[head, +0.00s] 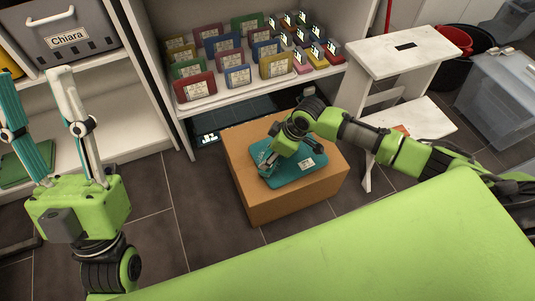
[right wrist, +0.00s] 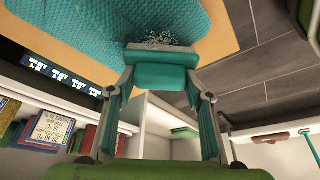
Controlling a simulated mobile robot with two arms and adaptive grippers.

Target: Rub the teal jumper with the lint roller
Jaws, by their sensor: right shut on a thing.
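The teal jumper (head: 308,172) lies folded on top of a brown cardboard box. It has a pale label on its right part, and its knit surface fills the upper left of the right wrist view (right wrist: 75,25). My right gripper (head: 266,168) is low over the jumper. In the right wrist view its fingers are shut on a teal block, apparently the lint roller (right wrist: 160,76), whose far end is at the jumper. Pale specks (right wrist: 165,38) show just beyond it; I cannot tell if the roller touches the cloth. My left gripper (head: 38,100) is open, empty and points up at the left.
The cardboard box (head: 285,207) stands on the dark tiled floor. Behind it is a white shelf (head: 250,98) with several coloured boxed items. A white step stool (head: 405,48) stands to the right, and a lime-green surface (head: 330,245) fills the front. A grey bin labelled Chiara (head: 65,60) sits at the upper left.

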